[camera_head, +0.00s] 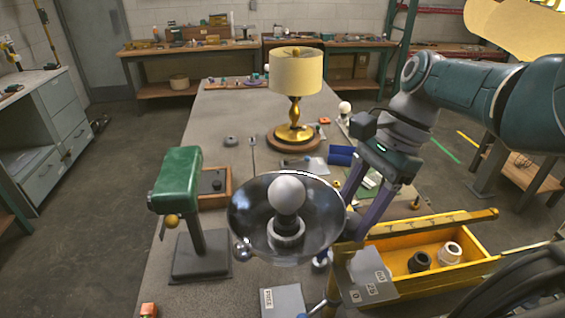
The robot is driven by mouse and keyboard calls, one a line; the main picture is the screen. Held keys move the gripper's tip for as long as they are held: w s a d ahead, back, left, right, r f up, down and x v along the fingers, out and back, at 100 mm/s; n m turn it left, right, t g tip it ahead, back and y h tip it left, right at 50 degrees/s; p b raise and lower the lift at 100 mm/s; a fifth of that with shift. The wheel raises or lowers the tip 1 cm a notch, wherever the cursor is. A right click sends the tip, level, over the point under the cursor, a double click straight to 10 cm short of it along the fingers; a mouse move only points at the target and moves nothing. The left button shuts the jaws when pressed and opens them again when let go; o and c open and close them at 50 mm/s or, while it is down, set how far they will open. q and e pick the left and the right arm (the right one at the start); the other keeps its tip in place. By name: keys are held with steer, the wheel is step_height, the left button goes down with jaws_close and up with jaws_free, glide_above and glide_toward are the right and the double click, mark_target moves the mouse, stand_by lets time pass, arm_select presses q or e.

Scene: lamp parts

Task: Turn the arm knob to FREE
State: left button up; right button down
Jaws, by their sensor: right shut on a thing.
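A silver reflector dish (247,228) with a white bulb (287,194) in its middle stands at the front centre, opening toward me. A grey plate (284,302) that seems to read FREE lies below it. A second grey plate (366,278) with marks is to the right. My right gripper (349,235) reaches down at the dish's right edge, its fingertips partly hidden there. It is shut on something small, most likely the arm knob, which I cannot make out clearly. The knob's setting cannot be read. My left gripper is not in view.
A yellow tray (480,270) with dark and white rings stands right of the gripper. A gold table lamp (296,75) stands farther back. The table (215,110) is clear at its back left.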

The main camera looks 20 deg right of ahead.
steer(key=n+g+b, duration=0.1)
steer(key=n+b, duration=0.2)
steer(key=shift+w+f, duration=0.1)
steer(key=shift+f, duration=0.1)
steer(key=shift+r+n+g+b, duration=0.2)
steer(key=shift+n+g+b, duration=0.4)
steer(key=shift+n+b, duration=0.6)
steer(key=c, duration=0.5)
jaws_free()
steer(key=shift+r, duration=0.1)
